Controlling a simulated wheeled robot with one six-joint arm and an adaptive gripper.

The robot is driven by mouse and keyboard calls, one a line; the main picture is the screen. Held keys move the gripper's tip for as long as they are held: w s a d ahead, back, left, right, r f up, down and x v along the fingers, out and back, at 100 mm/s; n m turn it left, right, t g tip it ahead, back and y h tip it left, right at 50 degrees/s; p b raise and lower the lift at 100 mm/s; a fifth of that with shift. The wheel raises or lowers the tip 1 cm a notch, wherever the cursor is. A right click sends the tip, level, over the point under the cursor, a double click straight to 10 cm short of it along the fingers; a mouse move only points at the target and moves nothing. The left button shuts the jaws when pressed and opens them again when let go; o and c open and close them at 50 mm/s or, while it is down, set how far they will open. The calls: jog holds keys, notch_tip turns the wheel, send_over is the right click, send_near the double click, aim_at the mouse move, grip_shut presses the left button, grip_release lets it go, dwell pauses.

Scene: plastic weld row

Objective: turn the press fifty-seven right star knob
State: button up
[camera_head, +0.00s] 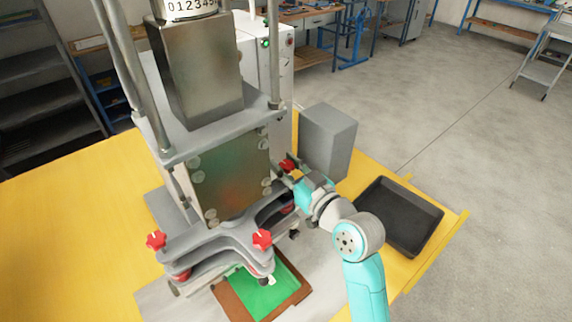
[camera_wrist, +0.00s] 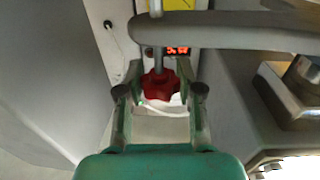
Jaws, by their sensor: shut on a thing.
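The press (camera_head: 228,180) stands on the yellow table, with a grey frame and a metal block on top. The right red star knob (camera_head: 287,165) is on the far right side of its lower frame, partly hidden by my gripper. My gripper (camera_head: 293,171) reaches it from the right. In the wrist view the red star knob (camera_wrist: 160,86) sits between the two fingers of my gripper (camera_wrist: 160,78), under a thin metal rod. The fingers are shut on the knob. Exact contact on each side is hard to see.
More red star knobs (camera_head: 262,239) sit on the press's front arms. A green plate in a brown frame (camera_head: 240,300) lies below. A grey box (camera_head: 328,140) and a black tray (camera_head: 400,216) stand to the right. A grey bar (camera_wrist: 235,28) crosses above my fingers, near a red display (camera_wrist: 177,50).

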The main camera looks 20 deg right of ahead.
aim_at(291, 172)
jog(key=shift+f+m+h, duration=0.1)
jog(key=shift+m+h, duration=0.5)
jog(key=shift+h, duration=0.3)
jog(key=o, duration=1.2)
jog(key=shift+s+d, duration=0.25)
jog(key=shift+s, duration=1.6)
jog(key=shift+s+d, duration=0.2)
jog(key=shift+s, duration=1.65)
